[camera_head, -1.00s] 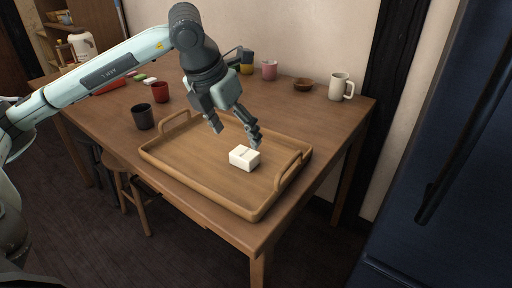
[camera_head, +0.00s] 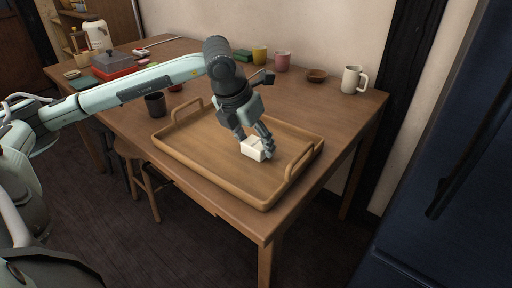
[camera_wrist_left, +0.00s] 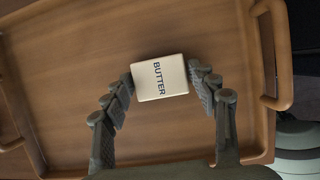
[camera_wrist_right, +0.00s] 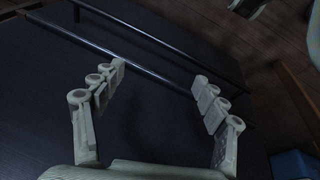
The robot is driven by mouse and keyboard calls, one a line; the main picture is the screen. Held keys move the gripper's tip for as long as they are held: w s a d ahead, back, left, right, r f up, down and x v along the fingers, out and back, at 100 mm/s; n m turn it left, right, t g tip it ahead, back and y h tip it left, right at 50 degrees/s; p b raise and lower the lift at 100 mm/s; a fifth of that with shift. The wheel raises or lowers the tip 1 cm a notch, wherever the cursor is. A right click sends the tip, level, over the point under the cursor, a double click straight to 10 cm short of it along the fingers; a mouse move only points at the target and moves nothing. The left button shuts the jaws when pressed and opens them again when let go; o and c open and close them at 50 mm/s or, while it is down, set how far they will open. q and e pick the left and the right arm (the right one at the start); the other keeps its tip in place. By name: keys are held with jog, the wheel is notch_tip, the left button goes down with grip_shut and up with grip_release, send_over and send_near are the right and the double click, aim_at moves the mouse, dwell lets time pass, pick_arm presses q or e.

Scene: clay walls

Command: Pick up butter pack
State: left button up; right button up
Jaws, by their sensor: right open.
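The butter pack (camera_head: 252,149) is a small white block on the wooden tray (camera_head: 205,168). In the left wrist view the butter pack (camera_wrist_left: 160,78) shows its printed top, between the two fingers. My left gripper (camera_head: 256,140) points down at it from above. In the left wrist view its fingertips (camera_wrist_left: 160,80) press against two opposite sides of the pack, shut on it. I cannot tell any gap between pack and tray. My right gripper (camera_wrist_right: 158,75) is open and empty, away from the table in front of a dark surface with a bar.
The tray has raised rims and two handles. Behind it on the table (camera_head: 312,103) stand a cream mug (camera_head: 351,80), a brown bowl (camera_head: 316,75), a pink cup (camera_head: 282,61) and a yellow cup (camera_head: 260,54). A dark cup (camera_head: 155,104) stands left of the tray. A dark blue cabinet (camera_head: 450,150) is at right.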

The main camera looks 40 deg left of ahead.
pick_arm(q)
jog(key=c, duration=0.7)
jog(key=shift+c, duration=0.3)
jog(key=shift+r, duration=0.2)
